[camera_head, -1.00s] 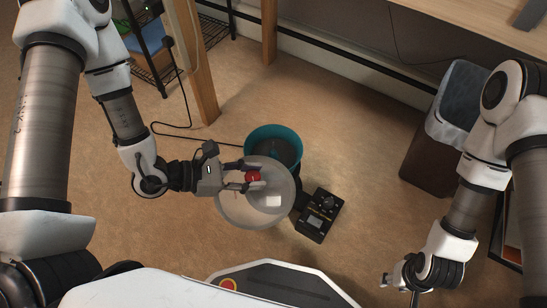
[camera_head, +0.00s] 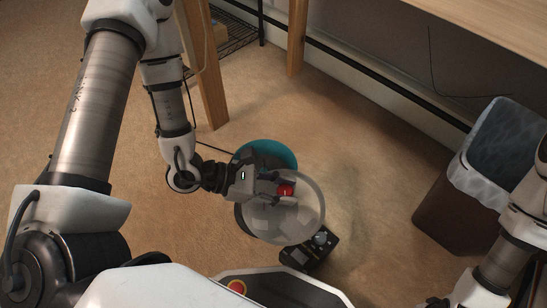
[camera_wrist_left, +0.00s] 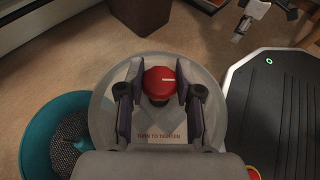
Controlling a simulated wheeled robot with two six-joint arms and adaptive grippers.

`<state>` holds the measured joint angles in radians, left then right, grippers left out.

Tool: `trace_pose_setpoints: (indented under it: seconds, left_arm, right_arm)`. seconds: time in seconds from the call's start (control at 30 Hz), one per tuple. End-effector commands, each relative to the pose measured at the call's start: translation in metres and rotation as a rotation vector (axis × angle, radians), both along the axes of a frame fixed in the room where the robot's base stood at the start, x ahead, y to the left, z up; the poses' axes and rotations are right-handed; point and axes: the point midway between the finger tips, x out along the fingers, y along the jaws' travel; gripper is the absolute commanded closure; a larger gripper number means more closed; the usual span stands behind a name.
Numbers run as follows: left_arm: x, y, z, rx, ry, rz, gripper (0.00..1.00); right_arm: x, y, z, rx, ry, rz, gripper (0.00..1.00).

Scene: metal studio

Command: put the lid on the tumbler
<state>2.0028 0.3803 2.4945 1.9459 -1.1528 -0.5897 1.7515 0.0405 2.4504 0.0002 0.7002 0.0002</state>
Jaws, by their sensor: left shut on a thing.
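The clear domed lid (camera_head: 292,226) has a red knob (camera_head: 286,190) on top. My left gripper (camera_head: 284,188) is shut on the red knob and holds the lid up in front of the tumbler. The tumbler's teal bowl (camera_head: 282,150) stands on the floor, partly hidden behind the gripper and lid. In the left wrist view, the lid (camera_wrist_left: 158,125) lies to the right of the teal bowl (camera_wrist_left: 38,125) and hides part of it; dark grainy contents show inside.
A black control box (camera_head: 312,252) with a knob sits on the floor just below the lid in the head view. A lined waste bin (camera_head: 445,222) stands at right. A wooden table leg (camera_head: 203,75) is behind at left. Carpet between lid and bin is clear.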

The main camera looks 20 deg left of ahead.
Motion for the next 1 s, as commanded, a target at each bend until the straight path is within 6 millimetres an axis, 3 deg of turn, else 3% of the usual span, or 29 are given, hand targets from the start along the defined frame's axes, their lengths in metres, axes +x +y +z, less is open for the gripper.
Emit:
trace_pose_setpoints:
  seconds: [0.03,0.1,0.23,0.3,0.6,0.77,0.9,1.0]
  left_arm:
    - [0.006,0.005,-0.011,-0.002,-0.009,0.007,1.0]
    - [0.013,0.012,-0.014,-0.004,-0.011,0.007,1.0]
    - [0.035,0.033,-0.014,-0.005,-0.015,0.009,1.0]
    - [0.047,0.046,-0.008,-0.003,-0.01,0.008,1.0]
    - [0.097,0.095,-0.015,0.003,-0.006,0.004,1.0]
    - [0.108,0.106,-0.016,0.002,-0.004,0.003,1.0]
    - [0.108,0.107,-0.049,0.001,0.001,0.001,1.0]
    - [0.109,0.107,-0.055,0.0,-0.001,0.002,1.0]
  right_arm:
    - [0.0,0.0,-0.021,0.0,0.0,-0.001,0.6]
    - [0.0,0.0,-0.04,0.0,0.0,-0.002,0.6]
    - [0.001,-0.001,-0.062,-0.001,-0.003,-0.007,0.6]
    - [0.001,-0.001,-0.055,-0.001,-0.004,-0.008,0.6]
    - [0.002,-0.001,-0.06,-0.001,-0.005,-0.009,0.6]
    - [0.002,-0.001,-0.061,-0.001,-0.005,-0.009,0.6]
    - [0.003,-0.001,-0.089,-0.002,-0.009,-0.012,0.6]
    - [0.005,-0.002,-0.094,-0.003,-0.014,-0.011,0.6]
